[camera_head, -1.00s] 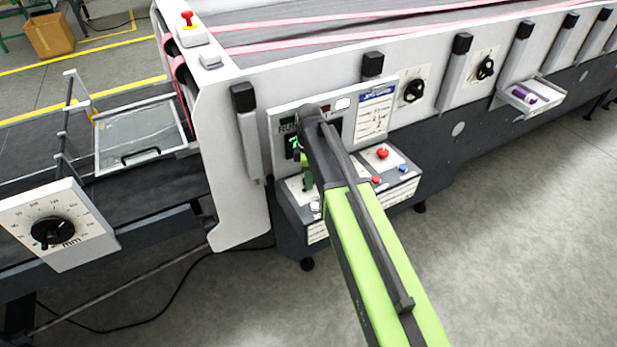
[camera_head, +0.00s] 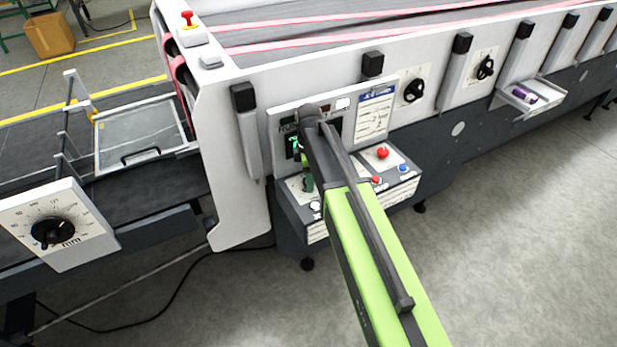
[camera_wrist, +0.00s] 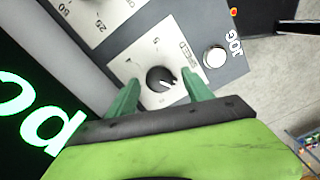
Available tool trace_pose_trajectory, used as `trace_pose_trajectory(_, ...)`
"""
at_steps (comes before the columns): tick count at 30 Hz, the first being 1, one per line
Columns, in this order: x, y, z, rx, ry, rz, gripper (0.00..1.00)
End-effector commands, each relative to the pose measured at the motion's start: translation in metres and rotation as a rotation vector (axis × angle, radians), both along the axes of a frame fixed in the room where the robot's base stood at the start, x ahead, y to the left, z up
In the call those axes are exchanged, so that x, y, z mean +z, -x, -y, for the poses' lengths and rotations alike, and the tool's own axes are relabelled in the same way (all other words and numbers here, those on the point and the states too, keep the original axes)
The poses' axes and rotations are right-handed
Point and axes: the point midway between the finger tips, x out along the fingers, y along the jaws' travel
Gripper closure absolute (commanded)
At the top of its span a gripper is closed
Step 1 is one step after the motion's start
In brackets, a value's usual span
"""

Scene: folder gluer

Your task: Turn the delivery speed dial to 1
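The black speed dial (camera_wrist: 160,80) sits on a white plate printed SPEED in the wrist view. A pale pointer mark on the knob points toward the lower right of that view; the scale figures are too small to read surely. My gripper (camera_wrist: 160,77) is open, with one green finger on each side of the dial and a visible gap to the knob. In the head view my gripper (camera_head: 307,181) is over the left part of the control box, and my arm hides most of the dial's plate.
A white JOG button (camera_wrist: 215,57) is beside the dial plate. A lit display (camera_wrist: 35,120) is at left in the wrist view. A red button (camera_head: 382,153) and a blue button (camera_head: 403,168) sit on the box right of my arm. The floor in front is clear.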

Motion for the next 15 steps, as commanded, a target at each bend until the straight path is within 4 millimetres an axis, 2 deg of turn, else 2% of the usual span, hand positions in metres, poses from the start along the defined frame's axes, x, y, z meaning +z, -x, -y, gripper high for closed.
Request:
trace_pose_trajectory(8, 0.005, 0.000, 0.000, -0.001, 0.000, 0.001, 0.41)
trace_pose_trajectory(11, 0.015, -0.001, 0.000, -0.001, 0.000, 0.001, 0.41)
trace_pose_trajectory(15, 0.039, 0.000, 0.000, -0.001, 0.000, 0.001, 0.41)
